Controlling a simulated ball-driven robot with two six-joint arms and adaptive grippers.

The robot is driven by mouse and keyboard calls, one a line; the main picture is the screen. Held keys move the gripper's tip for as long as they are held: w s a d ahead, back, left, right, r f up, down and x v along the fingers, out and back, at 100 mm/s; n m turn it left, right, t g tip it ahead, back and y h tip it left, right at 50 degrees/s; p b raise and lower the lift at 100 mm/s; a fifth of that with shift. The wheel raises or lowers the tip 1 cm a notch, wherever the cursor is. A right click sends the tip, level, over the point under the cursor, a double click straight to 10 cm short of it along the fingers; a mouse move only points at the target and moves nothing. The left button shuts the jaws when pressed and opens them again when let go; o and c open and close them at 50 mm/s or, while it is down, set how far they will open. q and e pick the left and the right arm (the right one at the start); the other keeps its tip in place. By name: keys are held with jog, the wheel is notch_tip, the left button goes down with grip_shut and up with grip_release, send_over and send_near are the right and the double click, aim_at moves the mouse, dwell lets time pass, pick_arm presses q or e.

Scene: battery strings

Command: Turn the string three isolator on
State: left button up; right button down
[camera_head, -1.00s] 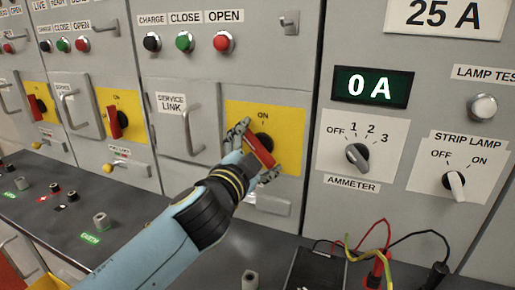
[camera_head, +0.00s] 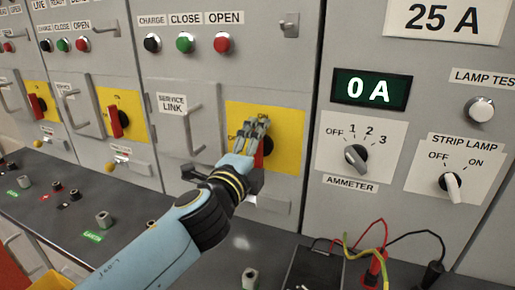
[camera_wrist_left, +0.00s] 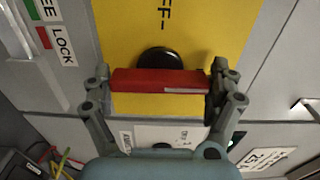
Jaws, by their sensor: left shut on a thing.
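The red isolator handle (camera_head: 259,157) is on the yellow plate (camera_head: 290,125) of the panel nearest the ammeter. My left gripper (camera_head: 258,130) is shut on it and hides most of it in the head view. What shows of the handle looks close to upright. In the left wrist view the red handle (camera_wrist_left: 160,80) lies between both fingers of my left gripper (camera_wrist_left: 163,78), in front of its round black hub (camera_wrist_left: 158,57). My right gripper is not in view.
Other red handles (camera_head: 116,120) sit on yellow plates to the left. The service link handle (camera_head: 191,130) is left of my gripper. The display (camera_head: 371,88) reads 0 A, above the ammeter knob (camera_head: 356,157). A bench ledge (camera_head: 150,207) with terminals runs below.

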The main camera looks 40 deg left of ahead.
pick_arm(q)
jog(key=shift+f, duration=0.1)
dwell(0.5)
jog(key=o, duration=0.9)
jog(key=shift+c, duration=0.2)
jog(key=v, duration=1.2)
jog(key=shift+d, duration=0.1)
